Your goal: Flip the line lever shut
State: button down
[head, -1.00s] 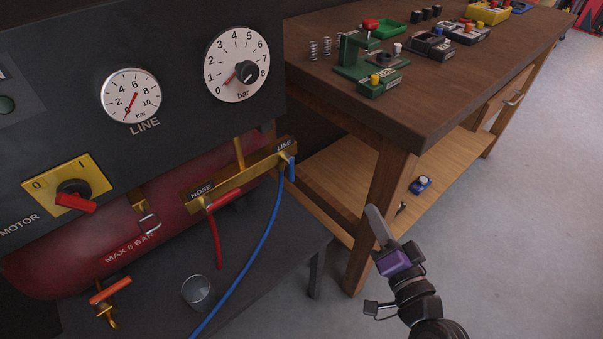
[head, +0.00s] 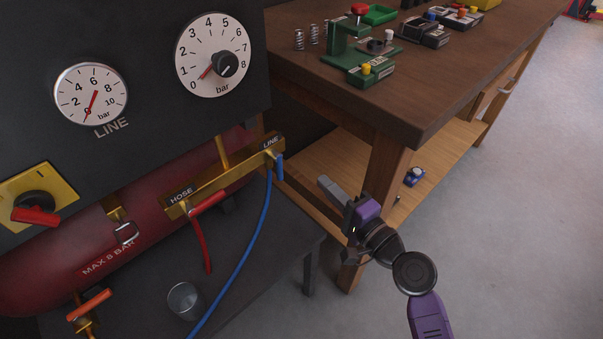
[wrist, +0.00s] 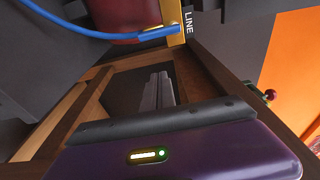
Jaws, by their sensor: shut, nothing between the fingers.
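The brass manifold bar (head: 228,177) runs in front of the red tank, with HOSE at its left end and LINE at its right end. The short blue line lever (head: 280,167) hangs down at the LINE end, across the bar, beside the blue hose (head: 251,238). In the wrist view the blue lever (wrist: 159,33) lies at the top, near the LINE label. My gripper (head: 323,182) is shut and empty, to the right of and slightly below the lever, apart from it. Its fingers (wrist: 158,88) point toward the bar's LINE end in the wrist view.
A red lever (head: 208,203) lies along the bar at HOSE, with a red hose below. The LINE gauge (head: 91,94) and a bar dial (head: 212,55) sit on the dark panel. A wooden workbench (head: 400,110) stands close behind my gripper. A metal cup (head: 185,300) stands lower left.

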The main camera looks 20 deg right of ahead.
aim_at(279, 167)
jog(key=w+a+p, duration=0.1)
jog(key=w+a, duration=0.4)
jog(key=w, duration=0.2)
jog(key=shift+w+p, duration=0.3)
jog(key=shift+s+a+m+p, duration=0.1)
jog(key=shift+a+m+p, duration=0.3)
jog(key=shift+m+p, duration=0.4)
jog(key=s+a+r+m+g+y+p, duration=0.1)
jog(key=a+m+p, duration=0.4)
jog(key=m+p, duration=0.9)
jog(key=shift+s+a+r+g+y, duration=0.15)
jog(key=shift+s+r+g+y, duration=0.2)
jog(key=shift+r+g, duration=0.3)
jog(key=shift+a+r+p, duration=0.1)
jog(key=shift+p, duration=0.3)
dwell(0.4)
